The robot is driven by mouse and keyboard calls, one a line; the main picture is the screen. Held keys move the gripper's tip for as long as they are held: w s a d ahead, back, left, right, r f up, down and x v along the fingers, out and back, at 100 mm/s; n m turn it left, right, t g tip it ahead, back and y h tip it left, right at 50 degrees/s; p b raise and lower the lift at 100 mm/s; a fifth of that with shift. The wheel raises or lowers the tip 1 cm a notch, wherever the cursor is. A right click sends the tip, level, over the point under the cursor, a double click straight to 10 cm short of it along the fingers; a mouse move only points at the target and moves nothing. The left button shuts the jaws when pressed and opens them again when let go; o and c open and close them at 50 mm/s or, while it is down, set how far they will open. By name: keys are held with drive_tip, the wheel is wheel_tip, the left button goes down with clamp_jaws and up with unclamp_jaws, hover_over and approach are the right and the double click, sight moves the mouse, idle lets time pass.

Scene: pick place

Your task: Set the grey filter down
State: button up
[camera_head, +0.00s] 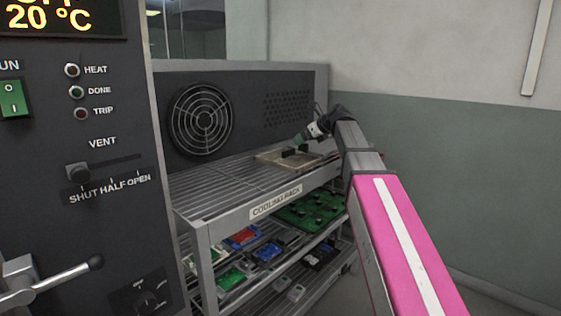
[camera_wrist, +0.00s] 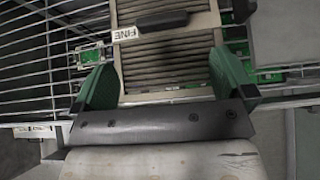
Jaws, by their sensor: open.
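The grey filter (camera_head: 268,158) lies flat on the top wire shelf of the cooling rack (camera_head: 222,196), towards its right end. In the wrist view the filter (camera_wrist: 165,48) shows grey pleats, a pale frame, a dark handle bar and a label reading FINE. My gripper (camera_head: 300,144) is low over the filter in the head view. In the wrist view my gripper (camera_wrist: 165,82) has its green fingers wide apart, one near each side of the filter. The handle bar lies ahead of the fingers, clear of both. Whether a finger touches the frame, I cannot tell.
Lower shelves hold green boards (camera_head: 310,208), a red item (camera_head: 241,237) and blue items (camera_head: 268,251). A dark panel with a round fan grille (camera_head: 201,120) stands behind the rack. A dark control cabinet (camera_head: 85,200) is at left. The top shelf's left part is clear.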

sight(290, 150)
drive_tip(key=x, duration=1)
drive_tip(key=shift+w+f, duration=0.1)
drive_tip(key=shift+f, duration=0.2)
drive_tip(key=c, duration=0.9)
drive_tip(key=shift+o, duration=0.2)
drive_tip(key=shift+r, duration=0.1)
drive_tip(key=shift+r, duration=0.45)
drive_tip(key=r, duration=0.2)
drive_tip(key=s+r, duration=0.1)
drive_tip(key=shift+s+a+r, duration=0.15)
drive_tip(key=shift+a+r, duration=0.2)
drive_tip(key=s+a+r, duration=0.5)
drive_tip(key=s+r, duration=0.1)
drive_tip(key=s, duration=0.3)
